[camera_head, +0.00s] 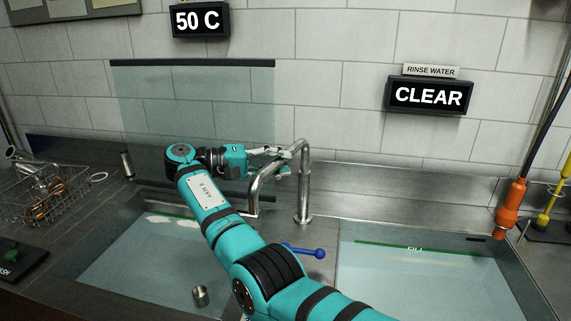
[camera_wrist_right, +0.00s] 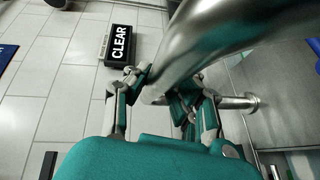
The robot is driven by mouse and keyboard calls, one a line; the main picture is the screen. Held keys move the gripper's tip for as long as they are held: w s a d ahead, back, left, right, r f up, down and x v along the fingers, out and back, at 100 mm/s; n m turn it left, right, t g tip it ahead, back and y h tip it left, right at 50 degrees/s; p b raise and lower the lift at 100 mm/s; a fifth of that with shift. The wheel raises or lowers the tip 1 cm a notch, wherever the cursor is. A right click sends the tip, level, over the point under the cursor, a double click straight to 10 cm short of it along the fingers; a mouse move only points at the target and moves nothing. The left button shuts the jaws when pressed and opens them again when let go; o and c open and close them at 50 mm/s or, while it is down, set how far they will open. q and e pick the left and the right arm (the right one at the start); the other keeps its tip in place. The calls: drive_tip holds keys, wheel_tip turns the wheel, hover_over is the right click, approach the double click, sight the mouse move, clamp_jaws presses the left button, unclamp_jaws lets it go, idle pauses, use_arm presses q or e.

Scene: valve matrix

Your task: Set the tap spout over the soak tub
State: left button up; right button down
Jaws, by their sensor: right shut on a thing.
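The tap spout (camera_head: 258,182) is a bent metal pipe rising from a post between two tubs, and its free end hangs near the back right corner of the left tub. The left tub (camera_head: 130,243), under the "50 C" display, seems to be the soak tub; it holds water with pale foam. My right gripper (camera_head: 284,160) is shut on the upper part of the spout. In the right wrist view the spout (camera_wrist_right: 205,45) passes between the fingers. My right arm hides part of the left tub. My left gripper is out of view.
The right tub (camera_head: 420,280) has a green "FILL" line, under a "CLEAR" display (camera_head: 430,95). A blue lever (camera_head: 306,252) lies between the tubs. A metal cup (camera_head: 200,296) is at the left tub. A wire basket (camera_head: 45,195) stands left; an orange sprayer (camera_head: 510,205) hangs right.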

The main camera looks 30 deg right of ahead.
drive_tip(key=shift+w+a+r, duration=0.1)
drive_tip(key=shift+w+r, duration=0.1)
drive_tip(key=shift+w, duration=0.1)
drive_tip(key=c, duration=1.1)
unclamp_jaws()
drive_tip(key=shift+f+g, duration=0.1)
drive_tip(key=shift+g, duration=0.2)
